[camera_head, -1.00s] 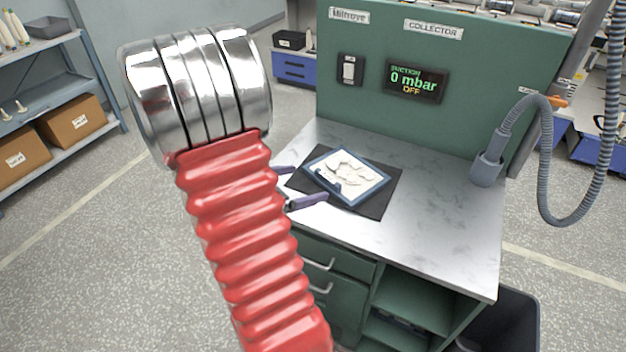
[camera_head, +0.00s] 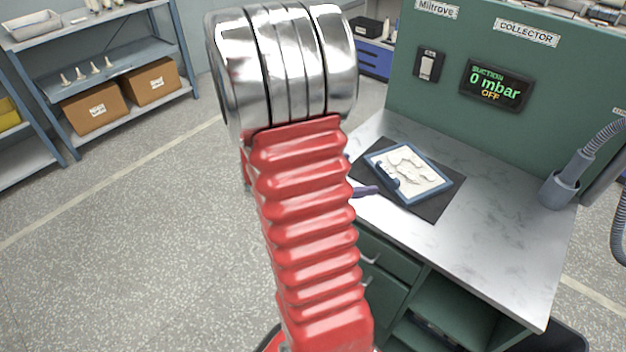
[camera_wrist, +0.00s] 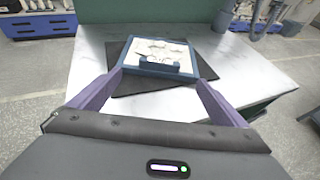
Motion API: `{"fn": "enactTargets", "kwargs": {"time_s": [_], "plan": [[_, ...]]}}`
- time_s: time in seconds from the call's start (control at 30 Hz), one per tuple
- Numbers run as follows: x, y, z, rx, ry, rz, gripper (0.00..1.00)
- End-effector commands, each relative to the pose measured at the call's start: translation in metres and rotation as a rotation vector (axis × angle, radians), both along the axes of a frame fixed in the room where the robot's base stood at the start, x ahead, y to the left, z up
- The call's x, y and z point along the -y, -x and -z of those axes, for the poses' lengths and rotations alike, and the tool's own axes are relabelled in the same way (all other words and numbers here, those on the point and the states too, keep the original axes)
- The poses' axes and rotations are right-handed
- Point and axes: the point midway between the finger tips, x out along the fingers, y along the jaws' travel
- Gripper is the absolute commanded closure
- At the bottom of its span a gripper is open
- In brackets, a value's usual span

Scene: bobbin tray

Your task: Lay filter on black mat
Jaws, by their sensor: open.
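The filter (camera_head: 407,172), a flat panel with a blue frame and a pale, stained face, lies on the black mat (camera_head: 433,206) on the metal worktop. In the wrist view the filter (camera_wrist: 160,70) lies ahead of my gripper (camera_wrist: 157,97), with the black mat (camera_wrist: 118,50) showing around it. The purple fingers are spread wide and nothing is between them. In the head view my arm hides most of the gripper; one purple fingertip shows at the worktop's left edge, apart from the filter.
The green collector panel (camera_head: 500,45) stands behind the worktop (camera_head: 500,230), its display reading 0 mbar, OFF. A grey suction hose (camera_head: 562,185) stands at the worktop's right. Shelves with cardboard boxes (camera_head: 95,108) are at the left. The worktop right of the mat is clear.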

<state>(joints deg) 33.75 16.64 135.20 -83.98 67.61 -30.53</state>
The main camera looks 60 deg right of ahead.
Motion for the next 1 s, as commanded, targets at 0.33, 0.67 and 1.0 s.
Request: {"fn": "enactTargets", "kwargs": {"time_s": [0.33,0.67,1.0], "plan": [[-0.009,-0.002,-0.006,0.05,0.0,0.019,0.04],[-0.075,-0.017,-0.03,0.388,-0.04,0.154,0.04],[-0.164,-0.039,-0.047,0.784,-0.171,0.317,0.04]]}}
